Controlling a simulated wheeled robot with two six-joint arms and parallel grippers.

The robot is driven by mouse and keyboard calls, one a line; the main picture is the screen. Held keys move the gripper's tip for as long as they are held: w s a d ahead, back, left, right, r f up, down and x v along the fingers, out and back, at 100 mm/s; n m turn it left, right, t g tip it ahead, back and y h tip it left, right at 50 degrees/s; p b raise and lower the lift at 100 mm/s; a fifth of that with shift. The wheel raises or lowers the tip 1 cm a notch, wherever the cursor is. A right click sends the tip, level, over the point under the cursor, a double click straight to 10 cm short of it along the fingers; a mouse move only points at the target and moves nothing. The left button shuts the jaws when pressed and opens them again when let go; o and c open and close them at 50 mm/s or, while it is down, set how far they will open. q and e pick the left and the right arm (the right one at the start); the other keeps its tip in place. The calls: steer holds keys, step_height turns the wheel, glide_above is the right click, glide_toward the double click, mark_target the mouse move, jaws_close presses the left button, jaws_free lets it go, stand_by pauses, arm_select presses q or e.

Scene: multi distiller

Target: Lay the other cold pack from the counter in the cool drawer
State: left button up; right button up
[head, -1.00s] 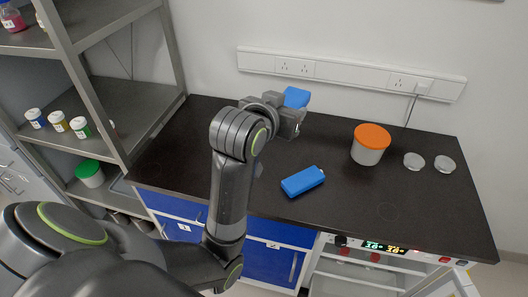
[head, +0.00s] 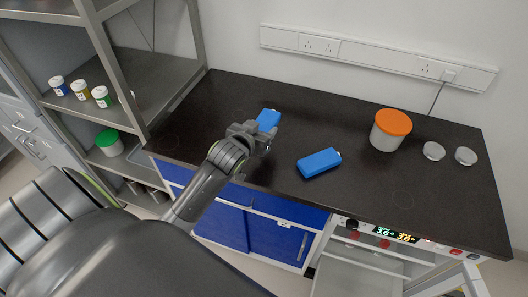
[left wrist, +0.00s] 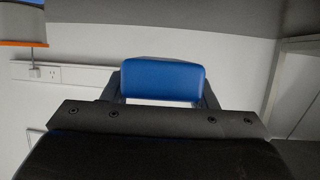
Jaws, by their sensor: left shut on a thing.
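My left gripper (head: 256,138) is shut on a blue cold pack (head: 268,120) and holds it over the left part of the counter. In the left wrist view the pack (left wrist: 162,78) sits between the two fingers. Another blue cold pack (head: 319,163) lies flat on the black counter (head: 350,205), to the right of the gripper and apart from it. A white unit with a lit temperature display (head: 396,235) is under the counter's right front. I cannot tell for sure which part of it is the cool drawer. My right gripper is not in view.
A white tub with an orange lid (head: 391,129) and two small clear dishes (head: 434,151) stand at the counter's right. A metal shelf rack (head: 125,110) with jars borders the left end. Blue cabinet fronts (head: 270,238) are below. The counter's front right is clear.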

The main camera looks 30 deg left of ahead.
arm_select(q)
step_height(320, 180, down, 9)
steer(key=shift+r, duration=0.2)
steer(key=shift+f+p, duration=0.1)
steer(key=shift+p, duration=0.45)
steer(key=shift+f, duration=0.35)
steer(key=shift+f, duration=0.1)
steer(key=shift+f, duration=0.1)
steer(key=o, duration=1.1)
steer(key=shift+c, duration=0.2)
